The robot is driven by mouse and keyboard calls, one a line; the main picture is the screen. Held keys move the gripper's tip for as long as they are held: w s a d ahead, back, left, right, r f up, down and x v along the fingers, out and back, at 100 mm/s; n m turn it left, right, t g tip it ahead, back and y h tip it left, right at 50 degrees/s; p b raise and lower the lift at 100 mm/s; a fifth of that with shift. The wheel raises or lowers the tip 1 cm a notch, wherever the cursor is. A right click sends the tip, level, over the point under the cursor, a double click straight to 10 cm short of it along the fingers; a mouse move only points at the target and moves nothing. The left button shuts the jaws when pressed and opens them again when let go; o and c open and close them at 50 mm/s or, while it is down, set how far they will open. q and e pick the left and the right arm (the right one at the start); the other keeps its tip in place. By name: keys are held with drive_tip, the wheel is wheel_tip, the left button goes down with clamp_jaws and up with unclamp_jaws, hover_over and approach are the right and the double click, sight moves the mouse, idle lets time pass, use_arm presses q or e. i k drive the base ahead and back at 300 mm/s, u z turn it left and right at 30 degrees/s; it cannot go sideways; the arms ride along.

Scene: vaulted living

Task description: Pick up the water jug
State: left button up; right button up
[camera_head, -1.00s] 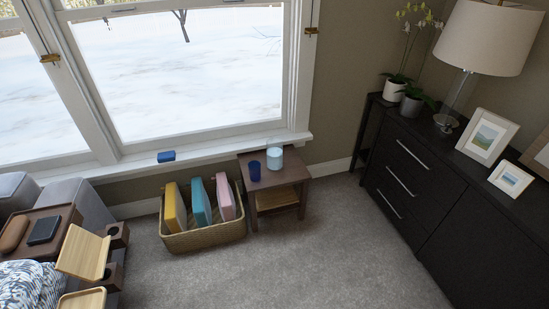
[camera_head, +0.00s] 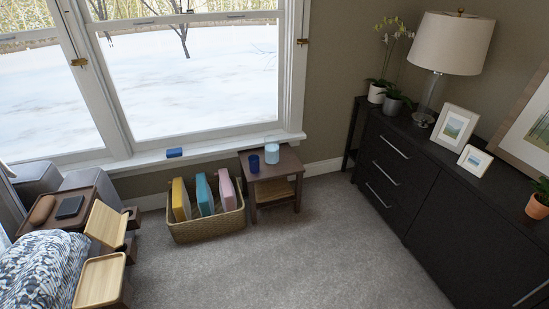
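A light blue, see-through vessel (camera_head: 272,152), which looks like the water jug, stands upright on a small dark wooden side table (camera_head: 289,165) under the window. A dark blue cup (camera_head: 254,164) stands on the same table, just left of and in front of it. Neither of my grippers shows in the head view.
A wicker basket (camera_head: 208,229) with yellow, teal and pink items stands left of the side table. A black dresser (camera_head: 425,200) runs along the right wall. A sofa with wooden trays (camera_head: 101,280) is at the left. Grey carpet (camera_head: 290,265) is clear in the middle.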

sight(273, 152)
drive_tip(key=z, duration=0.45)
drive_tip(key=i, duration=0.65)
drive_tip(key=z, duration=0.6)
drive_tip(key=i, duration=1)
drive_tip(key=u, duration=0.45)
drive_tip(key=i, duration=0.65)
drive_tip(key=u, duration=1.1)
drive_tip(key=i, duration=0.45)
drive_tip(key=u, duration=0.55)
